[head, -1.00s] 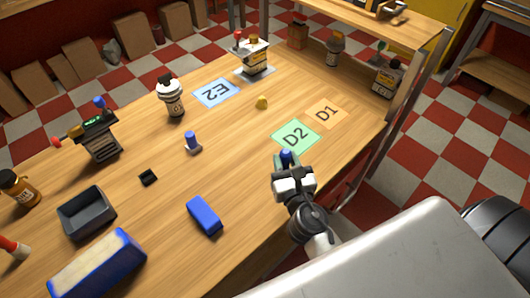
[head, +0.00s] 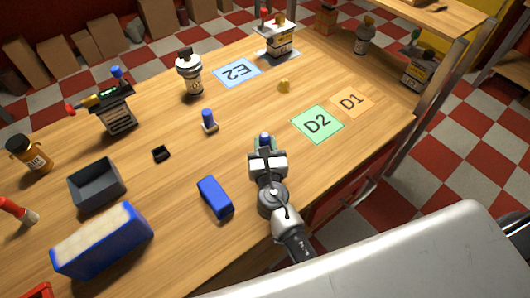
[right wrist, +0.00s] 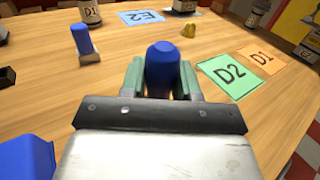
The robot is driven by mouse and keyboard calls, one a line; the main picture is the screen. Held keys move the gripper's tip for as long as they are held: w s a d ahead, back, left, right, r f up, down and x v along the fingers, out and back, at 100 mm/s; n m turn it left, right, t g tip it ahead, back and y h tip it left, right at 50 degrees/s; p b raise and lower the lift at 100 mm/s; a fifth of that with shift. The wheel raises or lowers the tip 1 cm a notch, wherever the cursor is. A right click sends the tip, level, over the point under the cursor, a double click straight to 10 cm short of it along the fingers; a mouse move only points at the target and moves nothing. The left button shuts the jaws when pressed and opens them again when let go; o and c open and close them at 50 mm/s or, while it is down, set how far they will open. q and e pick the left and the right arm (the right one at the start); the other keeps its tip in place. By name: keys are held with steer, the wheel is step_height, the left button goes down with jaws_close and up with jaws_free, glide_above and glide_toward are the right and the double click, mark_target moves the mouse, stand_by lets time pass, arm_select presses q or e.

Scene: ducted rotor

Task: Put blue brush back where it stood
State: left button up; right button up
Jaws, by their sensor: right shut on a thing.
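My right gripper (head: 265,147) is shut on a blue round-topped thing (head: 264,137), which looks like the blue brush. In the right wrist view the blue brush (right wrist: 162,66) stands upright between the green fingers (right wrist: 160,80); its lower end is hidden. I cannot tell whether it touches the table. The gripper is left of the green D2 mat (head: 317,124). A similar blue peg on a pale base (head: 209,121) stands farther left and back; it also shows in the right wrist view (right wrist: 83,41). My left gripper is not in view.
A blue block (head: 214,198) lies left of my right gripper. A dark tray (head: 96,188) and a blue-sided box (head: 103,242) stand at the left. The orange D1 mat (head: 352,101), blue E2 mat (head: 237,72) and a yellow piece (head: 284,86) lie behind.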

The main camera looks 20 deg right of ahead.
step_height(320, 180, down, 3)
steer(key=shift+r, duration=0.2)
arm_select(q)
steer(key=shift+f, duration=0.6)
arm_select(e)
steer(key=shift+b, duration=0.35)
steer(key=o, duration=1)
steer(key=shift+f, duration=0.1)
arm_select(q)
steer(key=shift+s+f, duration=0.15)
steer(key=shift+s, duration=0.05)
